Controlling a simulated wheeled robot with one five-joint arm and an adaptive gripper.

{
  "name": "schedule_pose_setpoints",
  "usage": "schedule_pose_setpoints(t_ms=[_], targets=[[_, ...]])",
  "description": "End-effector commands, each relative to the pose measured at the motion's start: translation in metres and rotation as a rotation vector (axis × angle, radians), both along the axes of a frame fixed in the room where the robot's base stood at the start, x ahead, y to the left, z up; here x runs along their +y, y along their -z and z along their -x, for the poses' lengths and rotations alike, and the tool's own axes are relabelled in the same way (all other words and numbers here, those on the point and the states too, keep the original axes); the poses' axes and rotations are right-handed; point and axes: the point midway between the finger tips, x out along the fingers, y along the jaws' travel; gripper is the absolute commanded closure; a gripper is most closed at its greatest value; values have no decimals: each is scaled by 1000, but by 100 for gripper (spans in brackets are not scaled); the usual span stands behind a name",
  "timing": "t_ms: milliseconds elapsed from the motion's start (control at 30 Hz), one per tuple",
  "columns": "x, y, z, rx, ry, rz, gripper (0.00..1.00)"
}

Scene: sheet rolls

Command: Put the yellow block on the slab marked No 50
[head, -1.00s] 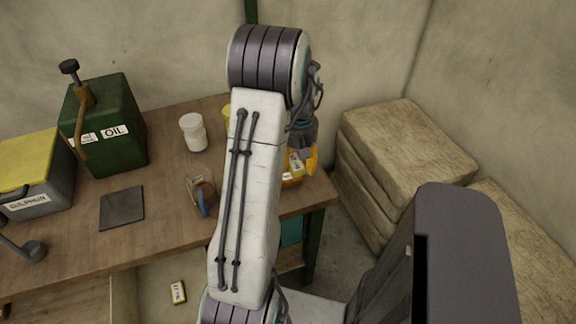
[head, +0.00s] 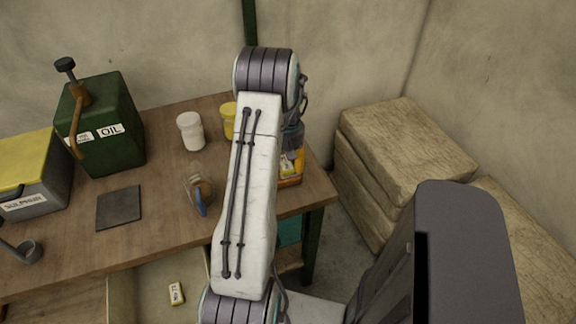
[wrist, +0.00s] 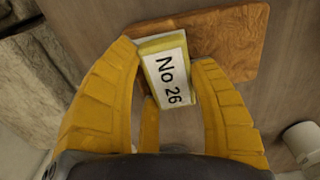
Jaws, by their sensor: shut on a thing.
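In the wrist view my gripper (wrist: 165,57) is shut on a yellow block (wrist: 150,45) with a white label reading "No 26". The block is over an orange-brown slab (wrist: 232,38); I cannot tell whether they touch. In the head view the slab (head: 290,182) lies at the table's right end, with the block (head: 287,166) partly visible behind my arm. No "No 50" mark is legible on any slab.
The wooden table (head: 160,180) holds a green oil can (head: 100,125), a sulphur box (head: 30,170), a dark square plate (head: 119,208), a white jar (head: 190,132), a yellow jar (head: 228,118) and a blue-handled item (head: 199,198). Pale stacked blocks (head: 400,150) stand right of the table.

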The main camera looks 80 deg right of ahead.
Motion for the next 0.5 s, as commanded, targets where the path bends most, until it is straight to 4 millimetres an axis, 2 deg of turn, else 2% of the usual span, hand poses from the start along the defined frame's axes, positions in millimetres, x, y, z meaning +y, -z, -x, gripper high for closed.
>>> schedule_pose_setpoints(t_ms=[33,467,500], targets=[[0,6,0,-1,0,1,78],[0,9,0,0,0,1,78],[0,7,0,0,0,2,42]])
